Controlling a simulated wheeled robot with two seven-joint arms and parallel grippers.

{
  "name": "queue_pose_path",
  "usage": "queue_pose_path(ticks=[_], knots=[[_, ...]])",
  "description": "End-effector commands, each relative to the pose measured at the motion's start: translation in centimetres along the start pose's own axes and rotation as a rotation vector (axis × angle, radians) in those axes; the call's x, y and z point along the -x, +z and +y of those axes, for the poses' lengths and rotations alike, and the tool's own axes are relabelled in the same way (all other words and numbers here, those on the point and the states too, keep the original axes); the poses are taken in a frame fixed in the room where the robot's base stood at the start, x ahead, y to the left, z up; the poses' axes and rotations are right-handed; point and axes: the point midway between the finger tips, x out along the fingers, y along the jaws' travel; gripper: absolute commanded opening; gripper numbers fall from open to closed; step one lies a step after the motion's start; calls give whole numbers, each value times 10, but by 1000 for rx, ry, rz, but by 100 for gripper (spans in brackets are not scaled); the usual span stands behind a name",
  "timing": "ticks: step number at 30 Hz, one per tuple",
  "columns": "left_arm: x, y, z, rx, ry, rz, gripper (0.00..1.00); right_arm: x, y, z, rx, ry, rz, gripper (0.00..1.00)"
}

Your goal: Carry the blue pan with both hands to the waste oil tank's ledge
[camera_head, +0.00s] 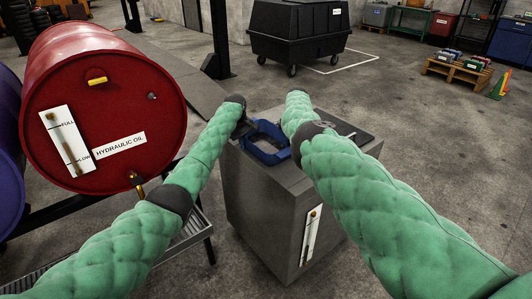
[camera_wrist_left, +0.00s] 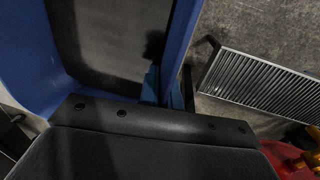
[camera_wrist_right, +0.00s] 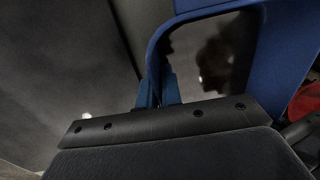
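The blue pan (camera_head: 268,157) is at the top of a grey box-shaped tank (camera_head: 262,205) with a level gauge, which I take as the waste oil tank. I cannot tell whether the pan touches the ledge. My left gripper (camera_head: 246,129) is at the pan's left side; its fingers close on the pan's wall (camera_wrist_left: 185,40) in the left wrist view. My right gripper (camera_head: 296,138) is at the right side, largely hidden by my arm; its fingers close on the wall (camera_wrist_right: 157,55) in the right wrist view. The pan's inside looks dark, with reflections.
A red hydraulic oil drum (camera_head: 105,105) lies on a rack at left, with a grate (camera_head: 190,232) below it. A black wheeled bin (camera_head: 298,32) stands behind. A pallet (camera_head: 458,72) with small items is at the back right. Floor right of the tank is clear.

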Motion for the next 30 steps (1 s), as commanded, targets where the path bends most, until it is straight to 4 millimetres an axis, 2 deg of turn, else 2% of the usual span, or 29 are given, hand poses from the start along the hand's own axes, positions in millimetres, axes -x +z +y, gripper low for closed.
queue_pose_path(ticks=[1,3,14,19,30], knots=[[0,0,-1,0,-2,-1,17,3,0,0,1,1,1,17],[-1,0,-1,0,-1,-1,25,2,0,0,0,1,1,25],[6,0,0,0,1,0,25,1,0,0,0,0,0,25],[28,0,0,0,2,1,25,1,0,0,0,0,0,25],[96,-1,0,0,1,1,25,1,0,0,0,0,0,25]])
